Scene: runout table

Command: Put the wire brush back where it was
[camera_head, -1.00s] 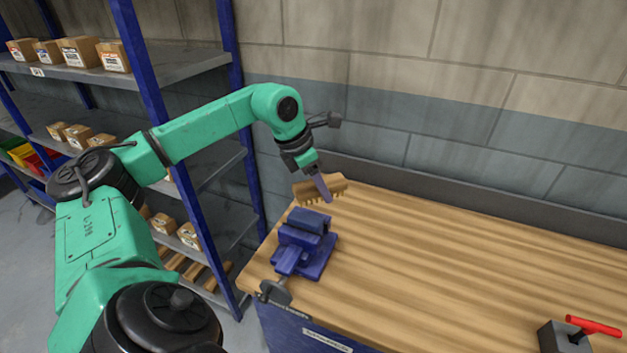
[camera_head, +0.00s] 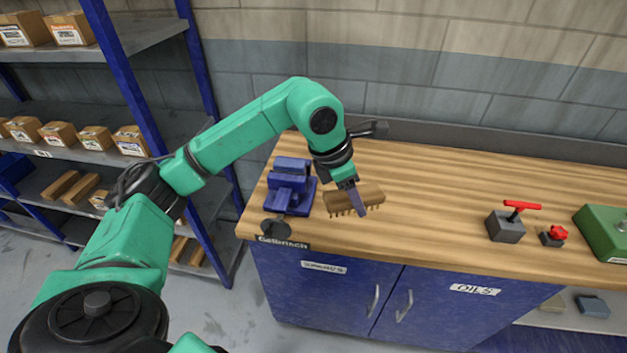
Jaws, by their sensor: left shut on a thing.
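The wire brush (camera_head: 338,201) has a brown wooden back with bristles pointing down. My left gripper (camera_head: 358,203) is shut on it, with a finger across its near side. The brush is over the front left part of the wooden workbench (camera_head: 430,205), just right of the blue vise (camera_head: 290,187). I cannot tell whether the bristles touch the bench top. My right gripper is not in view.
A grey block with a red lever (camera_head: 507,226), a small red-knobbed part (camera_head: 553,236) and a green box (camera_head: 605,230) are on the bench's right. The bench middle is clear. A blue-posted shelf (camera_head: 140,95) with cartons stands left; a wall is behind.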

